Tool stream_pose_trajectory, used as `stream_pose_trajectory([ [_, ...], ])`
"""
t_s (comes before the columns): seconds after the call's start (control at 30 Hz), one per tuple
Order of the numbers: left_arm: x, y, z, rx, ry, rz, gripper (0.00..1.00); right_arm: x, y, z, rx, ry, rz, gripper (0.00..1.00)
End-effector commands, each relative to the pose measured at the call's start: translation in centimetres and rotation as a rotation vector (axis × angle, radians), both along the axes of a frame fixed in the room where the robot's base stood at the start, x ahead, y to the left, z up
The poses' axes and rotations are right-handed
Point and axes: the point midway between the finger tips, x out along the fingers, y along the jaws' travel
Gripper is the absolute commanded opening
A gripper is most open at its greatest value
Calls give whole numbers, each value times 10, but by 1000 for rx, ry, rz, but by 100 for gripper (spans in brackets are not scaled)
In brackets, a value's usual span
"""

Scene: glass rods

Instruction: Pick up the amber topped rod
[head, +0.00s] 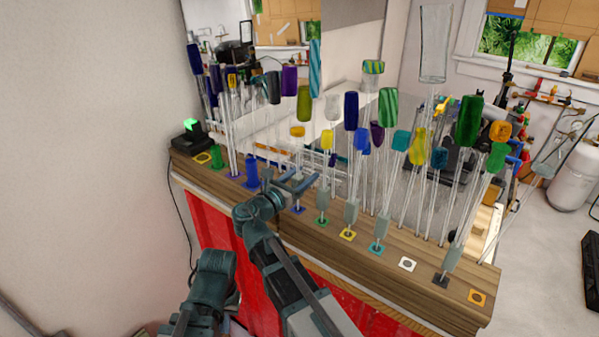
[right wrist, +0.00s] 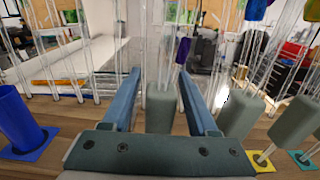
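A short amber top (head: 297,131) sits on a clear rod near the middle of the rack in the head view. My right gripper (head: 310,177) is below that top, low among the rod stems. Its two fingers are open in the right wrist view (right wrist: 160,88), with a grey-green sleeve (right wrist: 160,108) of a rod between them and gaps at both sides. That rod's top is outside the wrist view. An orange-amber top (head: 500,131) shows at the far right. My left arm is folded at the lower left; its fingers are not visible.
The wooden rack (head: 410,262) holds several closely spaced clear rods with coloured tops. A blue holder (head: 251,172) stands left of my right gripper; it also shows in the wrist view (right wrist: 18,122). Another grey-green sleeve (right wrist: 240,112) is close at the right finger.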

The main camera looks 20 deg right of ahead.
Motion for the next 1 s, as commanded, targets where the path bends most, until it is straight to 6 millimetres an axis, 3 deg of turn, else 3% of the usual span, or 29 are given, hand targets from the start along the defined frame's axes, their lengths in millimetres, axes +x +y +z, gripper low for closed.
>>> stream_pose_trajectory([
  [0.03,0,0,0,0,0,0,0,0,0,0,0,0,0,48],
  [0.3,0,0,0,0,0,0,0,0,0,0,0,0,-1,0],
  [0.77,0,0,3,0,0,0,0,0,0,3,0,0,-1,0],
  [1.0,0,0,21,-1,0,2,0,0,0,21,0,0,-1,0],
])
